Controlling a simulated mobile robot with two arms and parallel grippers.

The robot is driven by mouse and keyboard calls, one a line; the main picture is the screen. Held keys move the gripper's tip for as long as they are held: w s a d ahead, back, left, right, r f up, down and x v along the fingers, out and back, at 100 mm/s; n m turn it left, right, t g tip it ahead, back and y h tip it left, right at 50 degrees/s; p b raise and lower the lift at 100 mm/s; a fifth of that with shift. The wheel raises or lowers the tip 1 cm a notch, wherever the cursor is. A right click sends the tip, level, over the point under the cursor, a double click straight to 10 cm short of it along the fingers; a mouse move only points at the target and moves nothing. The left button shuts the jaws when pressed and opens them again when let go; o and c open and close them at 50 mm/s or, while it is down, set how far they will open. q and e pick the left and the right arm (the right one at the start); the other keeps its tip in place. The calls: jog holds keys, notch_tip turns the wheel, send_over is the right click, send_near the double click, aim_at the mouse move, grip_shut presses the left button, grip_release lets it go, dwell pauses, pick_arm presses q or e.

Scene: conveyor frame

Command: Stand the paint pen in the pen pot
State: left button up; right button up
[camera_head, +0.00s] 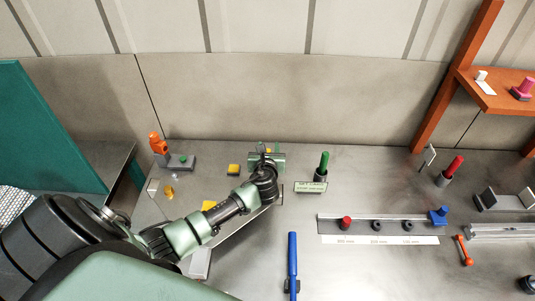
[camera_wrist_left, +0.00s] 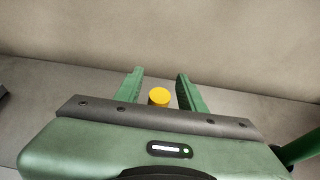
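My left gripper (camera_head: 266,150) is at the back of the bench, near the wall. In the left wrist view, its two green fingers (camera_wrist_left: 160,76) are open around a round yellow-topped thing (camera_wrist_left: 159,96), with gaps on both sides. Only its top and a little of its side show, so I cannot tell whether it is the paint pen. A green pen (camera_head: 324,161) stands upright in a small dark holder (camera_head: 320,176), right of the gripper, with a label in front. A red pen (camera_head: 454,165) leans in a grey holder (camera_head: 443,180). My right gripper is out of view.
A long blue thing (camera_head: 292,258) is at the front middle. A grey rail (camera_head: 365,222) with a red knob and blue block is right of it. An orange shelf frame (camera_head: 497,95) stands at the right. An orange-topped device (camera_head: 158,143) and yellow blocks (camera_head: 233,169) are left.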

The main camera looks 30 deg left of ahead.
pick_arm(q)
jog(key=v, duration=1.1)
jog(key=shift+s+d+r, duration=0.1)
jog(key=shift+s+d, duration=0.05)
jog(key=shift+s, duration=0.2)
